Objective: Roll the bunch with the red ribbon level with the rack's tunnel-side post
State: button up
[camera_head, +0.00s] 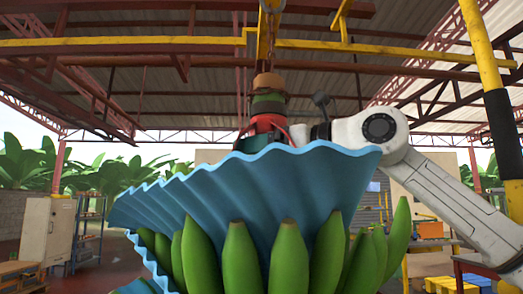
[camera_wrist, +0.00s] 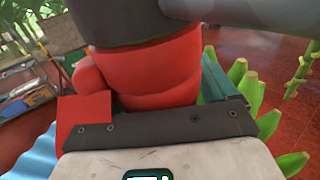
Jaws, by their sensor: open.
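The bunch with the red ribbon (camera_head: 264,124) hangs in the middle of the head view. Its stem hangs from a yellow hanger (camera_head: 268,22), and green bananas (camera_head: 240,258) show below a wavy blue sheet (camera_head: 230,195). In the wrist view the ribbon (camera_wrist: 150,75) wraps the stem close in front of the palm, with a loose red flap at left. My gripper (camera_head: 304,132) is at the stem at ribbon height, coming from the right. It is open; its fingertips are mostly hidden. A yellow post (camera_head: 478,40) with a black band stands right; I cannot tell if it is the tunnel-side post.
A yellow overhead rail (camera_head: 120,43) crosses the view. A pale cabinet (camera_head: 47,232) and a blue shelf (camera_head: 89,230) stand at left. Yellow and blue crates (camera_head: 455,285) sit low at right. Red floor shows in the wrist view (camera_wrist: 265,55).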

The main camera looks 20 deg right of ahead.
jog(key=shift+c, duration=0.5)
jog(key=c, duration=1.3)
